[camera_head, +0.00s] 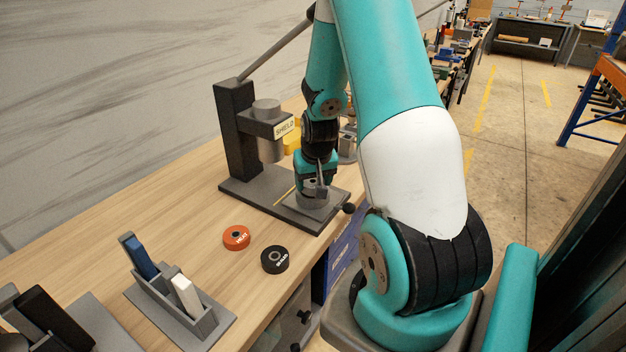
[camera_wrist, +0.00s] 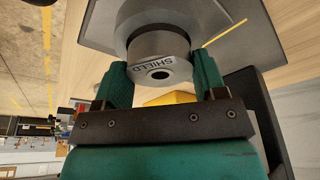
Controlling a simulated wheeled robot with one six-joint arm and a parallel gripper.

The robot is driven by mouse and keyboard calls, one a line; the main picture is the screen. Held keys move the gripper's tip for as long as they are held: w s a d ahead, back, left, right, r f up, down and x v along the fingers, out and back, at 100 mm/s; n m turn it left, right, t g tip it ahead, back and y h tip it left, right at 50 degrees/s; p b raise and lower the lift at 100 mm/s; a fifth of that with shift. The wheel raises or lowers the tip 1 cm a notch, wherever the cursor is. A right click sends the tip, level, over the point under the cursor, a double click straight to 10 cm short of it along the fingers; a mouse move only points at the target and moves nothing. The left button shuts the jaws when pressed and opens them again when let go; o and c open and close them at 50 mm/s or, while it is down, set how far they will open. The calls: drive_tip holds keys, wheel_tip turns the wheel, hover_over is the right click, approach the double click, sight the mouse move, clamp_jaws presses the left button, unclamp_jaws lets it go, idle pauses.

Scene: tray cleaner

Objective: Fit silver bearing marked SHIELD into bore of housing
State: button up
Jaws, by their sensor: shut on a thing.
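My gripper (camera_head: 317,188) points down over the press base and is shut on the silver bearing. In the wrist view the bearing (camera_wrist: 160,70), marked SHIELD, sits between the two green fingers, its labelled face with a dark centre hole toward the camera. The grey round housing (camera_head: 313,207) stands on the press base beneath the gripper. In the wrist view the housing (camera_wrist: 133,12) lies just beyond the bearing, in line with it. A dark band shows between them; I cannot tell how deep the bearing sits in the bore.
The press (camera_head: 237,125) with its ram and SHIELD sign stands beside the gripper. An orange ring (camera_head: 236,238) and a black ring (camera_head: 275,260) lie on the wooden bench. A grey holder (camera_head: 207,323) with blue and white pieces stands nearer. Bare bench lies left of the press.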

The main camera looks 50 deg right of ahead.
drive_tip(key=shift+f+b, duration=0.5)
drive_tip(key=shift+f, duration=0.05)
drive_tip(key=o, duration=1.1)
drive_tip(key=shift+r, duration=0.1)
drive_tip(key=v, duration=1.7)
drive_tip(key=shift+b, duration=0.45)
drive_tip(key=shift+s+a+r, duration=0.1)
drive_tip(key=shift+s, duration=0.05)
